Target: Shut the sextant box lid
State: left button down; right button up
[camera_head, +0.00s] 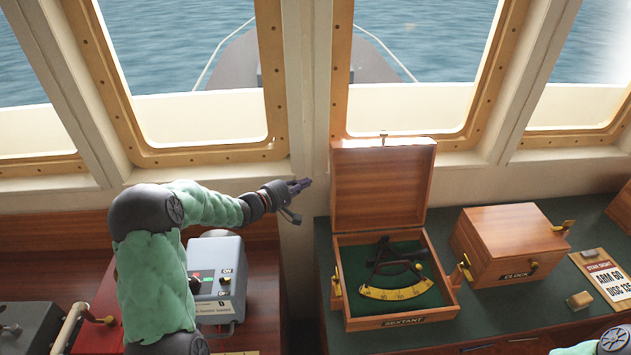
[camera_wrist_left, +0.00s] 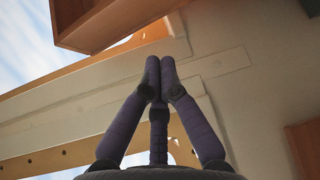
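The sextant box (camera_head: 402,322) is a wooden box with a green lining, labelled SEXTANT, on the dark green counter. Its lid (camera_head: 380,190) stands open, upright at the back edge. The sextant (camera_head: 397,285), dark with a yellow arc, lies inside. My left gripper (camera_head: 306,184) is left of the raised lid, apart from it, and empty. In the left wrist view its purple fingers (camera_wrist_left: 160,65) are together at the tips. A wooden edged piece at that view's top left looks like the lid (camera_wrist_left: 110,22). My right gripper is out of view; only a right arm part shows at bottom right.
A closed wooden clock box (camera_head: 510,245) stands right of the sextant box. A grey switch box (camera_head: 216,270) is below my left arm. Window frames stand behind the counter.

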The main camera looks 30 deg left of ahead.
pick_arm(q)
jog(key=b+x, duration=0.1)
jog(key=x, duration=0.8)
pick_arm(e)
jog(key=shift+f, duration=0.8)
pick_arm(q)
jog(key=shift+d+b, duration=0.1)
jog(key=shift+b, duration=0.2)
